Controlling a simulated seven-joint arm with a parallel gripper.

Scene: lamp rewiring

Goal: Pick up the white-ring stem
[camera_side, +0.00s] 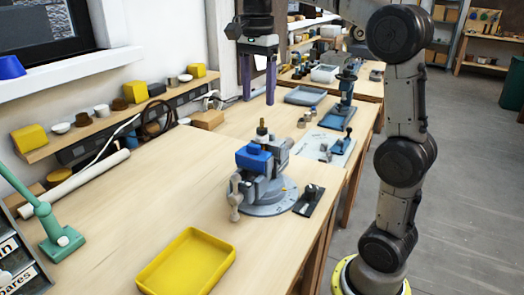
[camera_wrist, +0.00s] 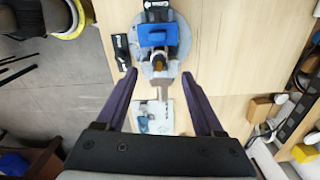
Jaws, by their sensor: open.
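My gripper (camera_side: 258,101) is open and empty, pointing down above the bench behind the vise. A grey vise (camera_side: 264,188) with a blue block (camera_side: 254,158) stands on a round base. A small dark and brass upright piece (camera_side: 262,130) rises at the vise; it also shows in the wrist view (camera_wrist: 160,60). A pale mat (camera_side: 318,142) behind the vise holds small parts. I cannot make out a white ring on any stem, so I cannot tell which piece is the white-ring stem.
A yellow tray (camera_side: 187,262) lies at the front. A black plate with a knob (camera_side: 309,197) sits right of the vise. A blue-based stand (camera_side: 343,112) and grey tray (camera_side: 305,96) are farther back. A shelf (camera_side: 100,122) runs along the wall. The left bench top is mostly clear.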

